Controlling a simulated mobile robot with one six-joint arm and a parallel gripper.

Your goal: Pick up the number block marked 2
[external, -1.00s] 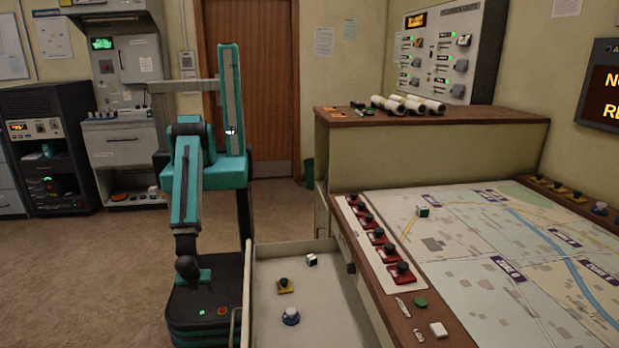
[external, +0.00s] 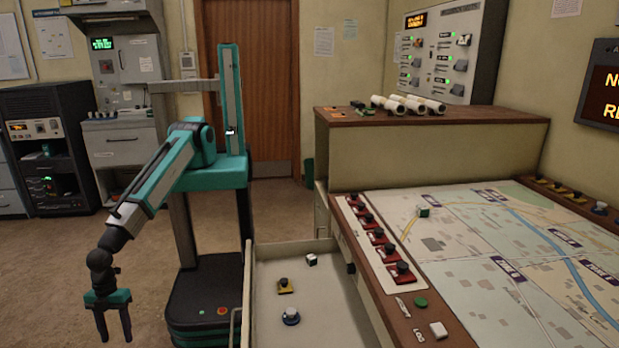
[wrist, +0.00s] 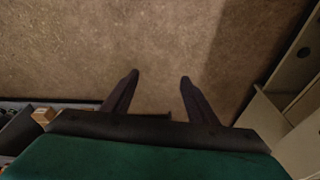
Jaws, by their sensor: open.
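A small white cube with dark marks (external: 311,260) lies in the open drawer (external: 268,312), toward its far end. A second small cube, green and white (external: 423,211), sits on the map table. I cannot read a number on either, so I cannot tell which is marked 2. My gripper (external: 115,336) hangs over the floor at the left, fingers down, open and empty. It is well apart from the drawer and both cubes. In the wrist view, the spread fingers (wrist: 160,76) have only bare floor between them.
Red switches (external: 384,250) line the map table's (external: 470,240) left edge. A pale cabinet edge (wrist: 300,75) shows at the wrist view's right. Open floor surrounds my gripper.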

